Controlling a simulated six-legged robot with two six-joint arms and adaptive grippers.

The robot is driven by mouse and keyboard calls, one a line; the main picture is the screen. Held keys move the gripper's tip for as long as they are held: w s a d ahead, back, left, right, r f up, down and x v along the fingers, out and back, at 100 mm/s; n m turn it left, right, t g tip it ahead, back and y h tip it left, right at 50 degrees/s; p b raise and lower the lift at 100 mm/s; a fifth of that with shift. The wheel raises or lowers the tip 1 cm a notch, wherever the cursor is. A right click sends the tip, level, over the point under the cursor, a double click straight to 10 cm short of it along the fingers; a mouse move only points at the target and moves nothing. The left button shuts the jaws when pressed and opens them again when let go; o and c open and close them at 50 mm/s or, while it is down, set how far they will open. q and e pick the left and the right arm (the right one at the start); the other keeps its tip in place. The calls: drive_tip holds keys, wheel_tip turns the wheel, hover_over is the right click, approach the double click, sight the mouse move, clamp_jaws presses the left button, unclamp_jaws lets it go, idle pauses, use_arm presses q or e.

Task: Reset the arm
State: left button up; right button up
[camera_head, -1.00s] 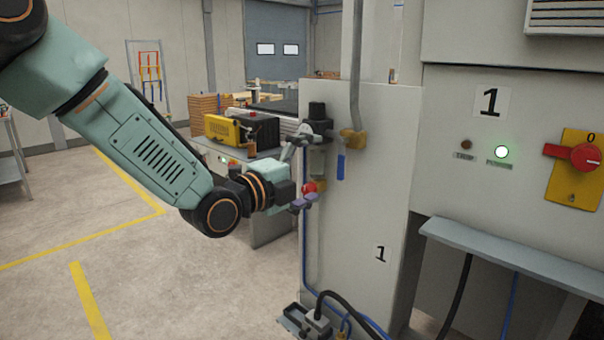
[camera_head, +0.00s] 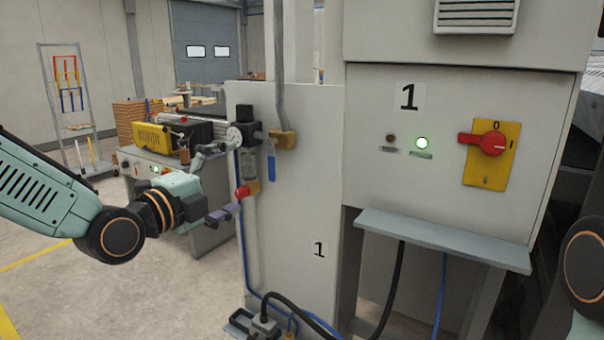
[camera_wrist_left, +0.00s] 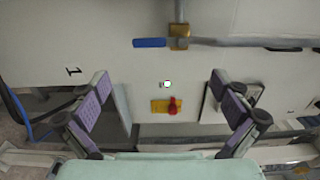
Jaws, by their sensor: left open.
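My left arm comes in from the left in the head view, with its left gripper (camera_head: 222,190) in front of the grey cabinet's left edge. The purple finger pad is close to the red knob (camera_head: 242,192) in the picture; I cannot tell whether they touch. In the left wrist view the left gripper (camera_wrist_left: 162,104) is open, its two purple-padded fingers wide apart with nothing held between them. Beyond them show a red rotary switch on a yellow plate (camera_wrist_left: 158,106) and a lit indicator (camera_wrist_left: 167,84). My right arm shows only at the right edge; its gripper is out of view.
The grey cabinet (camera_head: 300,210) carries a blue-handled valve (camera_head: 271,165). A control panel (camera_head: 440,190) to its right has the red switch (camera_head: 488,143) and a ledge (camera_head: 445,238). A workbench (camera_head: 165,175) with a yellow-black machine stands behind my arm. Cables run below.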

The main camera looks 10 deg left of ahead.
sight(271, 161)
use_arm(q)
drive_tip(key=shift+w, duration=0.1)
drive_tip(key=shift+x, duration=6)
drive_tip(key=shift+f, duration=0.1)
